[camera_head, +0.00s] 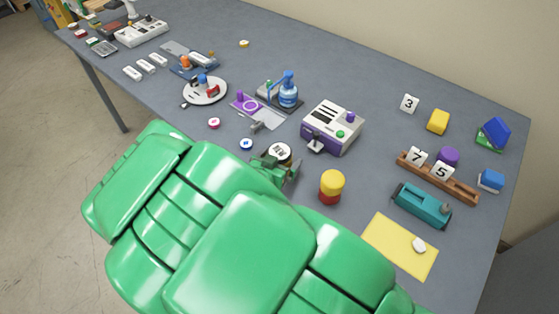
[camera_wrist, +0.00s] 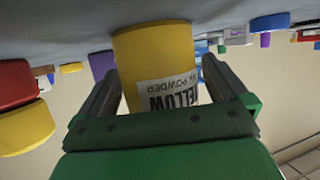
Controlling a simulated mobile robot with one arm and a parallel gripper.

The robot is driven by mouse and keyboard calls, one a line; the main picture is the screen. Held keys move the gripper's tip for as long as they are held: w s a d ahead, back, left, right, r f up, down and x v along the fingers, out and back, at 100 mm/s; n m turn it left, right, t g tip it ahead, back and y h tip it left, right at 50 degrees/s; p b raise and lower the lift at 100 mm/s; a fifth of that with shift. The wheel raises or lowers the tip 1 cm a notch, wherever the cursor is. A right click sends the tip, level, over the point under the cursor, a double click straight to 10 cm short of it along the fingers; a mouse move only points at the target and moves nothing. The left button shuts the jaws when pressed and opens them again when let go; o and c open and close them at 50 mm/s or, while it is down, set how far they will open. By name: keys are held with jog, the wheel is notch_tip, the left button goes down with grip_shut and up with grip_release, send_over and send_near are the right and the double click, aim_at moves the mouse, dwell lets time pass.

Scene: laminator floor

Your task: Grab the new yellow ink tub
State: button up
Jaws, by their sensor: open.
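The yellow ink tub (camera_wrist: 150,50) has a white label reading YELLOW and POWDER, seen upside down in the wrist view. In the head view its round white lid (camera_head: 280,151) reads NEW, and my gripper hides most of its side. My gripper (camera_head: 278,170) is open in front of the tub. In the wrist view its two fingers (camera_wrist: 160,85) reach along either side of the tub, with a small gap at the right finger; I cannot tell whether the left one touches.
A yellow tub (camera_head: 332,180) stacked on a red one stands right of my gripper. A white and purple machine (camera_head: 334,127) stands behind. A teal device (camera_head: 421,206) and a yellow sheet (camera_head: 390,241) with a small white piece lie to the right. Small round pieces lie to the left.

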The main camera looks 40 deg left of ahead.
jog(key=shift+c, duration=0.5)
jog(key=c, duration=1.1)
jog(key=shift+r, duration=0.1)
jog(key=shift+r, duration=4.95)
